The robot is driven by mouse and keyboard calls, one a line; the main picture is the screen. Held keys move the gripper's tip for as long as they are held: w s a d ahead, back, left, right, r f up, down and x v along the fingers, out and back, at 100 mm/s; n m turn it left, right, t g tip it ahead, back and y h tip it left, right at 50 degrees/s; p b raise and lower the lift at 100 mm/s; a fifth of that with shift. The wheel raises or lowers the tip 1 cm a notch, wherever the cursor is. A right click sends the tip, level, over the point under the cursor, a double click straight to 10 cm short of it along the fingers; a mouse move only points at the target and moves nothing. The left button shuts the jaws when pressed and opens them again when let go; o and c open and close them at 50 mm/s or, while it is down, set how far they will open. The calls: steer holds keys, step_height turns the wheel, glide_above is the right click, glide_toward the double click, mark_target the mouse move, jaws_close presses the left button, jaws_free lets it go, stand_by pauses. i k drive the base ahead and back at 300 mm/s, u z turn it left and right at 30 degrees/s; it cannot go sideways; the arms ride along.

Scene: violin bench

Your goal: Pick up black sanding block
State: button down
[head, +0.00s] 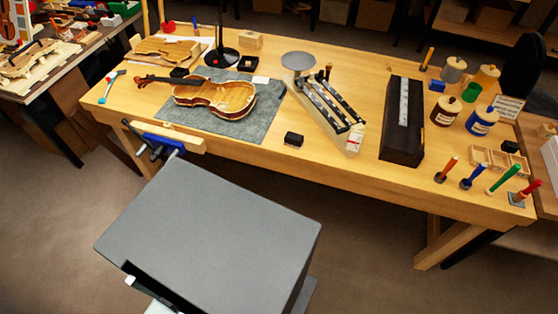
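A small black block (293,139), which looks like the black sanding block, lies on the wooden bench (340,178) near its front edge. It sits just right of the grey mat (215,124) and left of the pale end of an angled rack. Nothing covers it, and bare wood surrounds it. Another small dark block (510,146) lies at the far right, beside a sectioned wooden tray. I cannot make out my gripper in this view. The large grey box shape in the foreground is part of my own body.
A violin (215,95) lies on the mat. The angled rack (325,105) and a long dark case (403,122) stand right of the black block. Jars (482,121) and upright colored-handled tools (505,179) fill the right end. A blue vise (160,139) juts from the front edge.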

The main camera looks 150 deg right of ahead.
mark_target(295, 141)
steer(key=z, duration=1.1)
steer(key=i, duration=0.15)
steer(key=z, duration=4.5)
steer(key=k, duration=0.75)
steer(key=z, duration=0.15)
steer(key=i, duration=1.25)
steer(key=u, duration=0.05)
